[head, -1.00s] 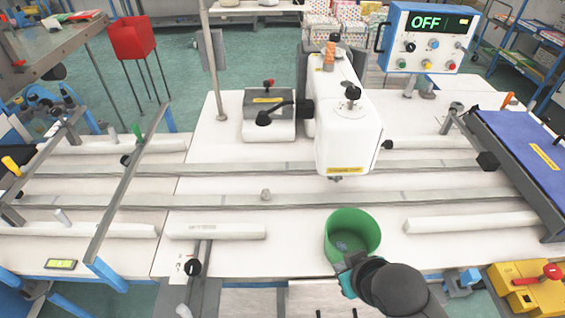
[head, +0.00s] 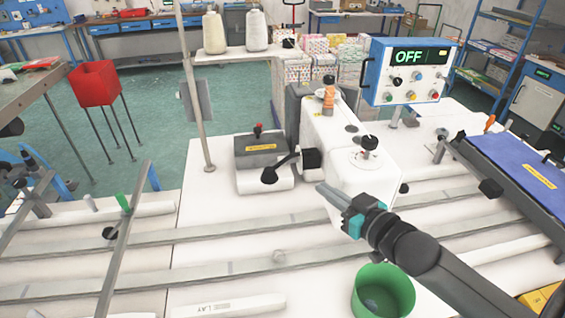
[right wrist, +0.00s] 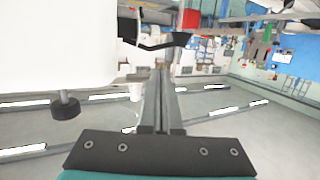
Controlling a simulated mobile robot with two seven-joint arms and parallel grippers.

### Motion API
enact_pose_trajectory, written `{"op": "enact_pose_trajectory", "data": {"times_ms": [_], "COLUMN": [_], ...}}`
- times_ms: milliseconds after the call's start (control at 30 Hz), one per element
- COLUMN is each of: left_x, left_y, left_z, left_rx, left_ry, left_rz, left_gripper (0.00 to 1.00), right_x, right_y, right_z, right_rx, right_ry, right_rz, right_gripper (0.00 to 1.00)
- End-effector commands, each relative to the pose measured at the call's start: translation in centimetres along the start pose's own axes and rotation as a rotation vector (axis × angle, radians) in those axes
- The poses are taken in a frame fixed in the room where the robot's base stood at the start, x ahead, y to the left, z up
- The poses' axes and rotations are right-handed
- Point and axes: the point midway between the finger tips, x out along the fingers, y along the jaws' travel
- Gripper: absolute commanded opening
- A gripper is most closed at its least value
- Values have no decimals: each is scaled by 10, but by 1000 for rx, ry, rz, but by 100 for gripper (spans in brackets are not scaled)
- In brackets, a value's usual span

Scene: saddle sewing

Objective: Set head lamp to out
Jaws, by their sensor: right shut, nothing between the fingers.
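The white sewing head (head: 335,135) stands in the middle of the head view, with an orange part (head: 329,97) on top and a dark knob (head: 369,143) on its near end. A black lever (head: 285,168) is on its left side. No part is clearly readable as the head lamp. My right gripper (head: 323,190) is shut and empty, in front of the sewing head's lower left side in the picture. In the right wrist view its fingers (right wrist: 161,82) are together, with the white head (right wrist: 55,45) at left and the black lever (right wrist: 160,41) ahead. My left gripper is out of view.
A blue-edged control box (head: 408,72) shows OFF above several coloured buttons. A green bin (head: 383,290) stands below my right arm. A grey-topped box (head: 262,150) sits left of the head. Long rails (head: 150,239) cross the white table.

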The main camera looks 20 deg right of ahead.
Motion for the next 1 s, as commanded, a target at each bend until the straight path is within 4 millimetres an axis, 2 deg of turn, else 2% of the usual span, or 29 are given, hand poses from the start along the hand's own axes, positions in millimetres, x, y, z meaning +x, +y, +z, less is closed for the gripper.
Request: {"op": "enact_pose_trajectory", "data": {"times_ms": [33,100,200,367,633,1000], "left_x": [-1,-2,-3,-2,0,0], "left_y": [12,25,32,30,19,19], "left_z": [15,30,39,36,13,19], "left_rx": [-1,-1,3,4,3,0], "left_ry": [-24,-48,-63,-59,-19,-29], "left_rz": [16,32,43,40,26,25], "left_gripper": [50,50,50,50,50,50], "right_x": [5,12,24,43,76,120], "right_y": [0,0,0,0,0,0], "right_z": [-1,-2,-2,-1,-1,-1], "right_rx": [-1,-1,-2,-2,-1,-2], "right_ry": [3,4,3,2,2,1], "right_rz": [-1,0,0,0,0,0], "right_gripper": [0,0,0,0,0,0]}}
